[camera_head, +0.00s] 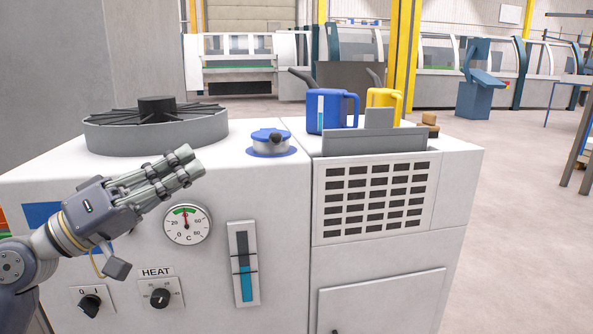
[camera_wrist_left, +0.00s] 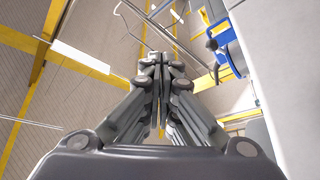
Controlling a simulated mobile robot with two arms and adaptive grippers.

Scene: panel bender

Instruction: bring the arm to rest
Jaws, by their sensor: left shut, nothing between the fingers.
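My left gripper (camera_head: 183,165) comes in from the left in the head view. It is in front of the white machine (camera_head: 285,220), near its top front edge, above and left of the round temperature gauge (camera_head: 187,225). Its fingers point right and slightly up. They are shut with nothing between them, and in the left wrist view the fingertips (camera_wrist_left: 161,62) meet. My right gripper is in neither view.
On the machine stand a round fan (camera_head: 155,133), a blue cap (camera_head: 270,141), a blue jug (camera_head: 328,110) and a yellow jug (camera_head: 384,100). The front has a HEAT knob (camera_head: 160,297) and a level gauge (camera_head: 244,264). Open floor lies to the right.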

